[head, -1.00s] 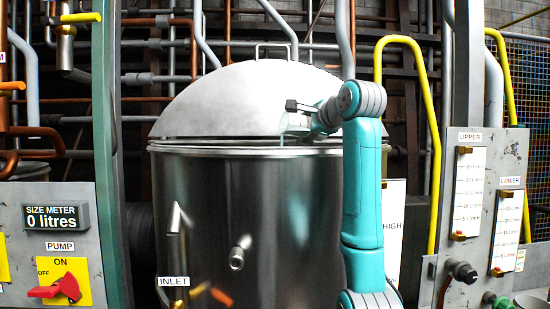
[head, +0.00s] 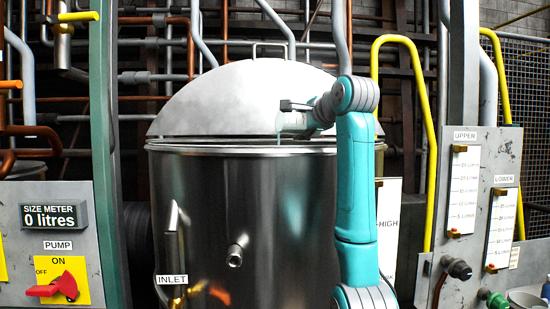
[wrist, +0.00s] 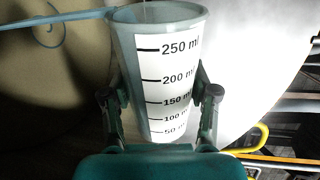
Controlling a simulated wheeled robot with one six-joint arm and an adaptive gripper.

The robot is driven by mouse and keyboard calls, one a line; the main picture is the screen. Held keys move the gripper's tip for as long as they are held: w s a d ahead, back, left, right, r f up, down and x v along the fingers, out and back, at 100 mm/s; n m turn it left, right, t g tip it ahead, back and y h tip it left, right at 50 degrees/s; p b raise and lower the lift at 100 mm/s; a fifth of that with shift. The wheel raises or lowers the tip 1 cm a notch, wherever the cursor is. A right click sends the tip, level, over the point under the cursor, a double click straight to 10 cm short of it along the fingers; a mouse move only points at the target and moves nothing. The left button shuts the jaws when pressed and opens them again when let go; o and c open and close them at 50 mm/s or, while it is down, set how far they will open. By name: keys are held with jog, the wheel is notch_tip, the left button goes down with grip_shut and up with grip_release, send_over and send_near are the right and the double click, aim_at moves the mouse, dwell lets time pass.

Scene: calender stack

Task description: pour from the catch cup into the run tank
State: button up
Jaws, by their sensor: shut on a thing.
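The catch cup is a translucent cup with a white scale from 50 to 250 ml (wrist: 165,75). In the head view it shows as a pale teal shape (head: 291,123) over the rim of the big steel tank (head: 215,205), which I take as the run tank. My gripper (wrist: 160,95) is shut on the cup's sides. In the head view my gripper (head: 308,112) is at the tank's half-open top. A thin pale line, perhaps liquid, hangs below the cup there. The cup's contents and the tank's inside are hidden in the head view.
A domed lid (head: 235,98) covers the tank's back half. A size meter (head: 53,216) reading 0 litres and a red pump switch (head: 55,288) are at left. Gauge panels (head: 478,200) and yellow pipes (head: 425,110) stand at right.

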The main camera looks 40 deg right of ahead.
jog(key=shift+a+r+n+h, duration=0.3)
jog(key=shift+r+n, duration=0.25)
jog(key=shift+n, duration=0.25)
dwell(0.9)
